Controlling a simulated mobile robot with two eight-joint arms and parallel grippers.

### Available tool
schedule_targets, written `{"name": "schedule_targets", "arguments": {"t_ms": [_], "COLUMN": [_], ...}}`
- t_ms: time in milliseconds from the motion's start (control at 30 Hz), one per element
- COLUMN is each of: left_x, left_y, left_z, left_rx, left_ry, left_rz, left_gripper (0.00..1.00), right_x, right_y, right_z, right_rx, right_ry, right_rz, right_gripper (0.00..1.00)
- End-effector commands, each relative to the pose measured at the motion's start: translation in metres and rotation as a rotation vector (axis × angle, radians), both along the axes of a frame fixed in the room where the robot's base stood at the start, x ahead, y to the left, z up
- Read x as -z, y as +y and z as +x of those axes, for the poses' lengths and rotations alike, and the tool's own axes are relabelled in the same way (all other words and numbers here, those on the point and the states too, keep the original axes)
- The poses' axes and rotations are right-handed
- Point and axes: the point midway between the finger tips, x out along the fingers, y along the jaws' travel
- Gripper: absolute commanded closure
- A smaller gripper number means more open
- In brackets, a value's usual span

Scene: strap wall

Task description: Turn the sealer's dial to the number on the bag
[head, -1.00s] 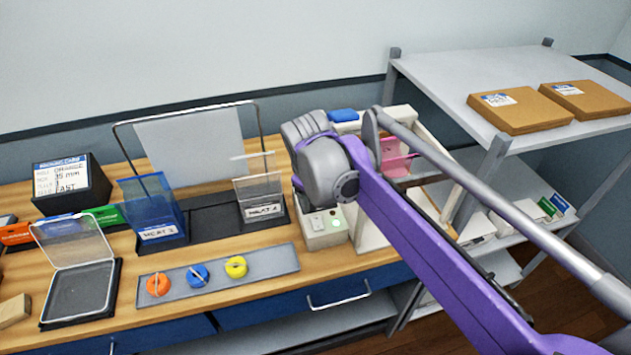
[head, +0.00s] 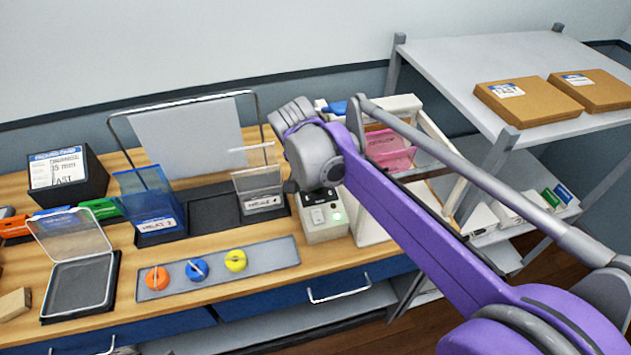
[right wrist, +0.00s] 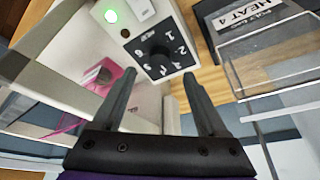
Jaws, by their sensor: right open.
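The sealer is a white box with a green light (head: 323,225); it also shows at the top of the right wrist view (right wrist: 188,50). Its black dial (right wrist: 158,55) has a dark round knob with white numbers around it. I cannot tell which number the knob points to. My right gripper (right wrist: 158,76) is open, its two fingers apart with the dial just beyond and between their tips, gripping nothing. A pink bag-like item (head: 390,150) lies in the white-framed unit behind my right arm; no number on it is readable. My left gripper is out of view.
Clear holders labelled HEAT 2 (head: 160,228) and HEAT 4 (head: 262,203) stand left of the sealer. A packing card (head: 57,170), an open clear case (head: 80,285) and a grey strip with coloured knobs (head: 220,270) are on the bench. A grey shelf (head: 450,75) holds cardboard boxes.

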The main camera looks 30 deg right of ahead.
Motion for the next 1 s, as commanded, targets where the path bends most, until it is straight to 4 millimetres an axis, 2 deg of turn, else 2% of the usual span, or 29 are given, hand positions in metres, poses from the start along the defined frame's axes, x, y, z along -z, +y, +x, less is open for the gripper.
{"name": "schedule_targets", "arguments": {"t_ms": [100, 300, 433, 700, 767, 1000], "left_x": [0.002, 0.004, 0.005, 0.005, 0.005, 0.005], "left_y": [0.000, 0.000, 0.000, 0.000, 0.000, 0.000], "left_z": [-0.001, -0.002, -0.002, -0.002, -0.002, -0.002], "left_rx": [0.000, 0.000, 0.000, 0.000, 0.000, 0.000], "left_ry": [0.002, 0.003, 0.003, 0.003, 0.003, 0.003], "left_rz": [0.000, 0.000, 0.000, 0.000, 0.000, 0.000], "left_gripper": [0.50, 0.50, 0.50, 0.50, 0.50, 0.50], "right_x": [0.022, 0.046, 0.052, 0.053, 0.053, 0.053], "right_y": [-0.007, -0.014, -0.016, -0.016, -0.016, -0.016], "right_z": [0.006, 0.013, 0.015, 0.015, 0.015, 0.015], "right_rx": [0.000, 0.000, -0.001, -0.001, -0.001, -0.001], "right_ry": [0.000, 0.001, 0.001, 0.001, 0.001, 0.001], "right_rz": [0.000, 0.001, 0.001, 0.001, 0.001, 0.001], "right_gripper": [0.24, 0.24, 0.24, 0.24, 0.33, 0.77]}}
